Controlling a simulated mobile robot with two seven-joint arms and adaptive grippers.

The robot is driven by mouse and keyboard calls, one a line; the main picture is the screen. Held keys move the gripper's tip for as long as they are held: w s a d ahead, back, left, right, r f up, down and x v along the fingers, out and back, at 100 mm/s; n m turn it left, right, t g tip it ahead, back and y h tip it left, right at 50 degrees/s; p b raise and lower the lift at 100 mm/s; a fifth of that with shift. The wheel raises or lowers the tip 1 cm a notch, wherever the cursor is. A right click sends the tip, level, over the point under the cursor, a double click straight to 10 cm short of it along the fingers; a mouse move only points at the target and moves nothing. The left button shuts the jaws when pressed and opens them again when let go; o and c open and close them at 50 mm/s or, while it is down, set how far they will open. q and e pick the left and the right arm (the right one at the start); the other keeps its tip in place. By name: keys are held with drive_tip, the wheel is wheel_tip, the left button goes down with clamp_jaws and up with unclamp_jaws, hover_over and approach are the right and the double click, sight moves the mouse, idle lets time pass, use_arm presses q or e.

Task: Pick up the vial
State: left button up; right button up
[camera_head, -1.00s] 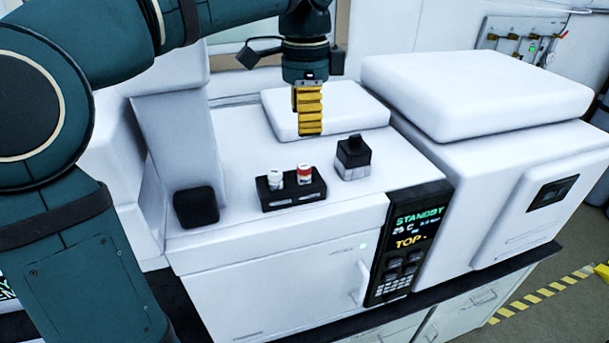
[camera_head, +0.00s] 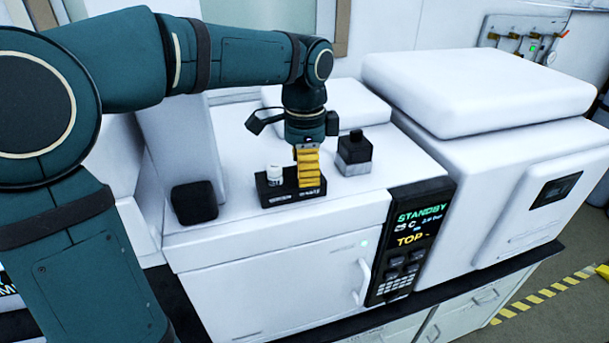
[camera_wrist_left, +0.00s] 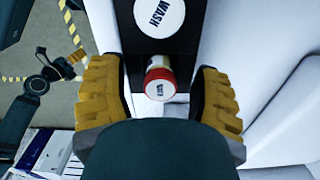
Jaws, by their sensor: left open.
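A vial with a red and white cap (camera_wrist_left: 161,84) stands in a black rack (camera_head: 265,196). In the left wrist view it lies between the two yellow fingers of my left gripper (camera_wrist_left: 160,95), with a gap on both sides. The gripper is open and holds nothing. In the head view my left gripper (camera_head: 309,170) points down over the right side of the rack and hides this vial. A second vial with a white cap (camera_head: 274,173) stands in the rack's left side. In the left wrist view its cap (camera_wrist_left: 160,17) reads WASH.
The rack stands on a white instrument (camera_head: 240,228). A black-topped block (camera_head: 354,153) is close on the right of my gripper; a black block (camera_head: 194,203) is at the left.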

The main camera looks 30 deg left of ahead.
use_arm(q)
clamp_jaws()
idle(0.3)
